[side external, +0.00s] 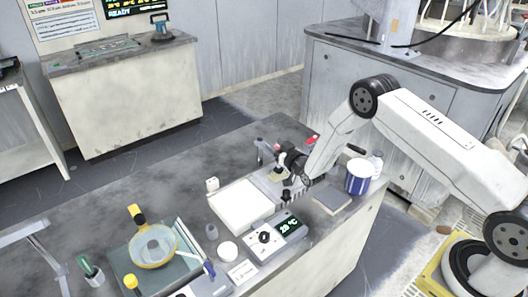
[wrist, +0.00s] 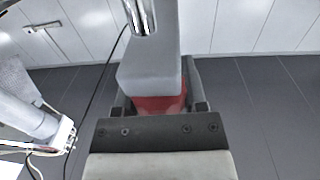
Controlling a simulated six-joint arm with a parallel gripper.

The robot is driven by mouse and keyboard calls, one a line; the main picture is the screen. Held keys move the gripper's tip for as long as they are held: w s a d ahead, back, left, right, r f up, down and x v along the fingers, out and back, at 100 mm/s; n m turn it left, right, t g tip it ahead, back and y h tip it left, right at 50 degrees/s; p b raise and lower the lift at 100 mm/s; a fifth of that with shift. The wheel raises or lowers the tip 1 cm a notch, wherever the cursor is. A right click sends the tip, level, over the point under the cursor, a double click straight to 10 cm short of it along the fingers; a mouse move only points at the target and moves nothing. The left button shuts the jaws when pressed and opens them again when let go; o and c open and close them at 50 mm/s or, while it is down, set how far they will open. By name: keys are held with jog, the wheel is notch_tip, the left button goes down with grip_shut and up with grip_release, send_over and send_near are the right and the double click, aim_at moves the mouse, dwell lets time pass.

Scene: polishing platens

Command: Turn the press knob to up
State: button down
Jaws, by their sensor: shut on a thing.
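In the side view, my gripper (side external: 290,162) is at the small press at the back of the bench, where its own links hide much of the press. A red part (side external: 312,141) shows just behind my wrist. In the wrist view, my gripper (wrist: 160,98) has its two dark fingers on either side of a red piece (wrist: 158,104), which looks like the press knob. A grey block (wrist: 150,65) of the press stands in front of it and a shiny metal rod (wrist: 140,16) is above. The knob's pointing direction cannot be made out.
A white tray (side external: 240,205) and a heater with a black dial and a 20 °C display (side external: 276,238) stand in front of the press. A blue-and-white jar (side external: 358,177) and a flat grey plate (side external: 332,201) are to the right. The bench's left middle is clear.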

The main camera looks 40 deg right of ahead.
jog(key=n+y, duration=0.1)
jog(key=y, duration=0.1)
jog(key=n+y, duration=0.2)
jog(key=n+g+y, duration=0.1)
jog(key=y, duration=0.2)
jog(key=shift+a+n, duration=0.25)
jog(key=shift+n, duration=0.05)
jog(key=n+y, duration=0.1)
jog(key=n+g+y, duration=0.1)
jog(key=y, duration=0.1)
jog(key=n+g+y, duration=0.1)
jog(key=shift+s+a+y, duration=0.15)
jog(key=shift+a+y, duration=0.1)
jog(key=shift+y, duration=0.05)
jog(key=n+g+y, duration=0.4)
jog(key=g, duration=0.1)
jog(key=shift+s+a+y, duration=0.25)
jog(key=shift+a+y, duration=0.05)
jog(key=shift+s+n+g+y, duration=0.1)
jog(key=shift+n+g+y, duration=0.4)
jog(key=shift+n+g, duration=0.4)
jog(key=shift+s+a+r+n+g+y, duration=0.1)
jog(key=shift+n+g+y, duration=0.2)
jog(key=shift+n+g, duration=0.25)
jog(key=shift+a+n+g+y, duration=0.1)
jog(key=shift+n+g+y, duration=0.25)
jog(key=shift+g, duration=0.4)
jog(key=shift+c, duration=0.7)
grip_release()
jog(key=shift+d, duration=0.2)
